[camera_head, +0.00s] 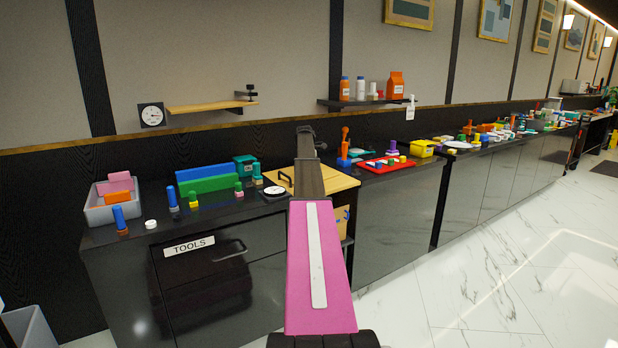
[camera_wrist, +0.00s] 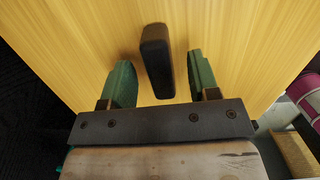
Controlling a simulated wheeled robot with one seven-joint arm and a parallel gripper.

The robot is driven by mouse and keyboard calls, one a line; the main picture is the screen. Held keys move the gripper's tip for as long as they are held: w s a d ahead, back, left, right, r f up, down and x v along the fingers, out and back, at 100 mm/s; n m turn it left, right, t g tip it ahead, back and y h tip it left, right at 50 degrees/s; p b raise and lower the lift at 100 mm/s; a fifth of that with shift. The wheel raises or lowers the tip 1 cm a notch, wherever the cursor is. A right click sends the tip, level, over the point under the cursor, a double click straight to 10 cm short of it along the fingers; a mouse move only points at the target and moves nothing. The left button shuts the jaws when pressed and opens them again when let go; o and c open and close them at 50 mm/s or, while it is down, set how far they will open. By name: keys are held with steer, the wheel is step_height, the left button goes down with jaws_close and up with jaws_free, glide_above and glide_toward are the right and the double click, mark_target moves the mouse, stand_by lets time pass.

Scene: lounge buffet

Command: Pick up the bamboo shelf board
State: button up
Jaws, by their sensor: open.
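A light wood board (camera_head: 345,181), which looks like the bamboo board, lies on the counter behind my arm in the head view. A dark handle (camera_head: 285,178) stands on its left part. In the wrist view the board (camera_wrist: 80,35) fills most of the picture, with a black upright block (camera_wrist: 156,60) that looks like its handle. My gripper (camera_wrist: 159,75) is open, with one green finger on each side of the block. Gaps show on both sides, so the fingers appear apart from it. My gripper is hidden in the head view.
A wooden wall shelf (camera_head: 205,106) hangs above the counter. Left of the board stand a green block (camera_head: 208,184), a round dial (camera_head: 274,191) and a grey bin (camera_head: 100,212). Right of it is a red tray (camera_head: 388,163). The floor in front is clear.

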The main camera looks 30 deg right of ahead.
steer(key=shift+d+f, duration=0.1)
steer(key=shift+f, duration=0.35)
jaws_close()
steer(key=shift+r, duration=0.15)
step_height(320, 180, up, 10)
steer(key=shift+f, duration=0.1)
